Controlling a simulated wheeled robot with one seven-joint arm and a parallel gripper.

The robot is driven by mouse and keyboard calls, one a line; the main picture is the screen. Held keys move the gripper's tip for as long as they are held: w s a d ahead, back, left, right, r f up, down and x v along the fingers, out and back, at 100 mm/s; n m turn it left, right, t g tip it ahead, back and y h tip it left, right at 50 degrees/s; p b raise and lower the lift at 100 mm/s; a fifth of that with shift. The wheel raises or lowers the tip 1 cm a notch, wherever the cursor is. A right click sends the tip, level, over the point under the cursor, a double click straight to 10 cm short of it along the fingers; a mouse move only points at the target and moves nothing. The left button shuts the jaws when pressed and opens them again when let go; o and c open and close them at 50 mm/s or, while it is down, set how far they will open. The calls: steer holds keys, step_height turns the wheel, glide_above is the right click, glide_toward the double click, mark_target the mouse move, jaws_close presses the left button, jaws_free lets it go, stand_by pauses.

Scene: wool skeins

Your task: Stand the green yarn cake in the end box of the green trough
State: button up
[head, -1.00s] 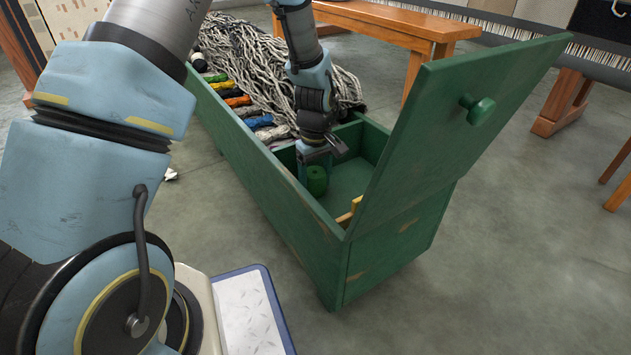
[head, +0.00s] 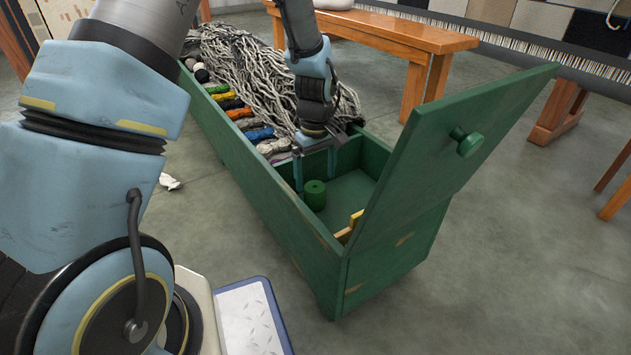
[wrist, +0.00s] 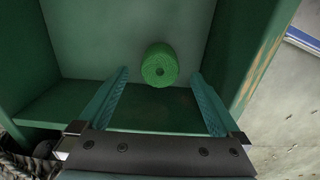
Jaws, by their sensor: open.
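The green yarn cake (head: 315,194) stands upright on the floor of the end box of the green trough (head: 285,215). In the wrist view the fingers (wrist: 162,82) are spread wide. The lid (head: 455,150) of the end box stands raised and tilted.
Small yellow wooden pieces (head: 350,226) are in the end box near the lid. Coloured skeins (head: 240,112) and a grey-white heap of yarn (head: 265,75) fill the rest of the trough. A wooden bench (head: 400,35) stands behind.

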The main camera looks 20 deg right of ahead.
mark_target(314, 187)
step_height(314, 187, up, 6)
steer(key=shift+f+p, duration=0.15)
steer(key=shift+p, duration=0.9)
steer(key=shift+a, duration=0.15)
steer(key=w+a+r+m, duration=0.1)
steer(key=a+r, duration=0.2)
steer(key=a, duration=0.5)
steer(key=w+a+r, duration=0.1)
steer(key=a+r, duration=0.3)
steer(key=a, duration=0.3)
steer(key=s+a+r+m, duration=0.1)
steer(key=s+a+r, duration=0.1)
steer(key=a, duration=0.5)
steer(key=s+a+r+m+t, duration=0.1)
steer(key=s+a, duration=0.3)
steer(key=a, duration=0.4)
steer(key=shift+s+r+t, duration=0.15)
steer(key=shift+r+t, duration=0.15)
steer(key=shift+r, duration=0.2)
step_height(314, 187, up, 46)
steer(key=p, duration=4.5)
steer(key=shift+p, duration=0.35)
